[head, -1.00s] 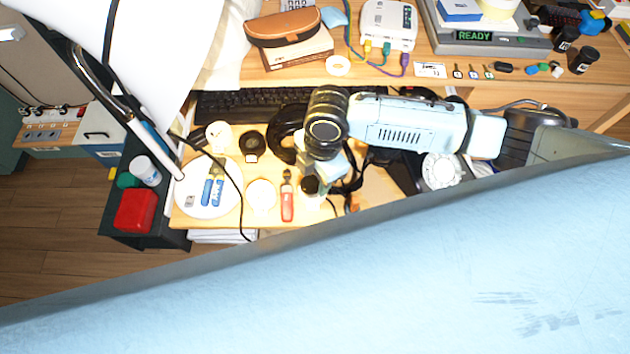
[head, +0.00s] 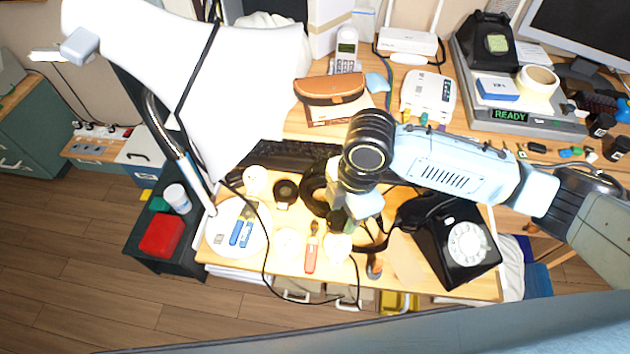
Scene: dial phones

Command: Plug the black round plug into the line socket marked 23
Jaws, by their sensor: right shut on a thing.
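My right gripper (head: 352,211) hangs over the front part of the desk, pointing down. It is shut on a small dark round thing (head: 337,221), which looks like the black round plug; the gripper hides part of it. A thin black cord (head: 265,268) loops over the desk's front edge below the gripper. The line socket marked 23 cannot be made out; no such number is readable. My left gripper is not in view.
A black dial phone (head: 468,243) stands right of the gripper. A white round lamp base (head: 236,240), a red-handled tool (head: 311,255) and a black keyboard (head: 290,155) crowd the desk. A white box with coloured plugs (head: 428,92) and a READY unit (head: 525,118) stand behind.

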